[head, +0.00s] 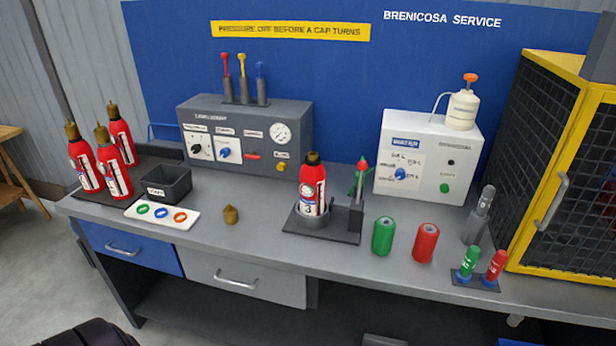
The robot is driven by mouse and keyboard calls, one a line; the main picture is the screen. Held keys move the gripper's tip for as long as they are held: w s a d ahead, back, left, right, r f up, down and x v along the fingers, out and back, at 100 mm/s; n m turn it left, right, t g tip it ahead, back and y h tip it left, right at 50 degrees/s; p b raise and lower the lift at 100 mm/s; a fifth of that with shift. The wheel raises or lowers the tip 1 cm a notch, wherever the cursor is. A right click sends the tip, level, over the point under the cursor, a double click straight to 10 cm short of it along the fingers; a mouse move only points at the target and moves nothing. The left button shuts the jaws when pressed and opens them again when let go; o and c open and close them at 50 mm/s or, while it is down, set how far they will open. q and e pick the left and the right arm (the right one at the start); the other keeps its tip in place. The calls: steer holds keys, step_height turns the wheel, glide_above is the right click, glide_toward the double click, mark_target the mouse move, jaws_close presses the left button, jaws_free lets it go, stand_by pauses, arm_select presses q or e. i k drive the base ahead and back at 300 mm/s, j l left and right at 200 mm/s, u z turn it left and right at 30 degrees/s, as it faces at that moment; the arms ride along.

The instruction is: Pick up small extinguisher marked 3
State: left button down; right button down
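The small red extinguisher marked 3 (313,183) stands upright in a grey round cup (306,219) on a dark base plate near the middle of the bench. Its label with the number faces me, and a brown-gold cap is on its top. Its lower end is hidden by the cup. A slim dark post (356,217) with a red-tipped, green-sided part stands just right of it on the same plate. Neither of my grippers shows in the head view.
Several red extinguishers (84,165) stand at the bench's left end. Nearby are a black bin (168,184), a white card with coloured rings (162,214) and a loose brass cap (231,214). Green (384,236) and red (426,242) cylinders stand right of the holder; a yellow-framed cage (540,150) stands at right.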

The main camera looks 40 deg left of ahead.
mark_target(313, 178)
steer(key=u, duration=1.15)
